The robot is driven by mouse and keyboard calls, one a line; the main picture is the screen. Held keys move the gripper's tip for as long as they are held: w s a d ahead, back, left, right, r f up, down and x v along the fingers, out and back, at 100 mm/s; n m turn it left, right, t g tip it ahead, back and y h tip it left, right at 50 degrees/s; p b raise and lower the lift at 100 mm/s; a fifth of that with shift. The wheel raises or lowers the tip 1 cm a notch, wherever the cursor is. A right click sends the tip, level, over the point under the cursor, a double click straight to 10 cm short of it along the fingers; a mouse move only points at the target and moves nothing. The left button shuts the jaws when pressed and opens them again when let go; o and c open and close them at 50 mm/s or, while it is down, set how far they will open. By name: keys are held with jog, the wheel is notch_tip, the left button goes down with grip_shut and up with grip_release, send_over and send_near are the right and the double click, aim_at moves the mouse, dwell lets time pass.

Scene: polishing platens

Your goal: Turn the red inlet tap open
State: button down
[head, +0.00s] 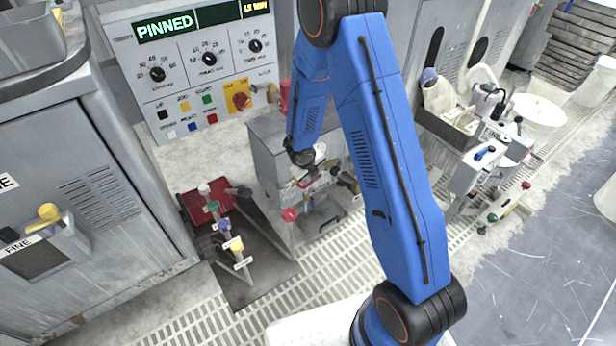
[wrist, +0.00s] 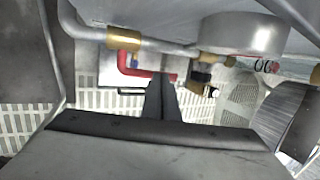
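A red bent handle (wrist: 126,62), which looks like the red inlet tap, lies just beyond my fingertips in the wrist view. One end of it runs behind the tips; I cannot tell whether they touch it. My gripper (wrist: 161,78) points forward with its two dark fingers together and nothing visible between them. In the head view my gripper (head: 311,180) is small and partly hidden at the end of the blue arm, in front of a grey cabinet (head: 268,150). A round red knob (head: 290,214) shows below it to the left; I cannot tell whether it belongs to the tap.
Grey pipework with a brass fitting (wrist: 124,39) and a grey cylinder (wrist: 243,34) hang close above the fingers. A pedal-like stand with coloured knobs (head: 225,226) is on the floor at left. A control panel (head: 195,70) reads PINNED. White floor grating (head: 345,245) lies around.

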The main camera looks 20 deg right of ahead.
jog(key=shift+w+d+f, duration=0.2)
jog(key=shift+d+f, duration=0.5)
jog(key=shift+f, duration=0.05)
jog(key=shift+d+f, duration=0.1)
jog(key=shift+s, duration=0.1)
dwell(0.3)
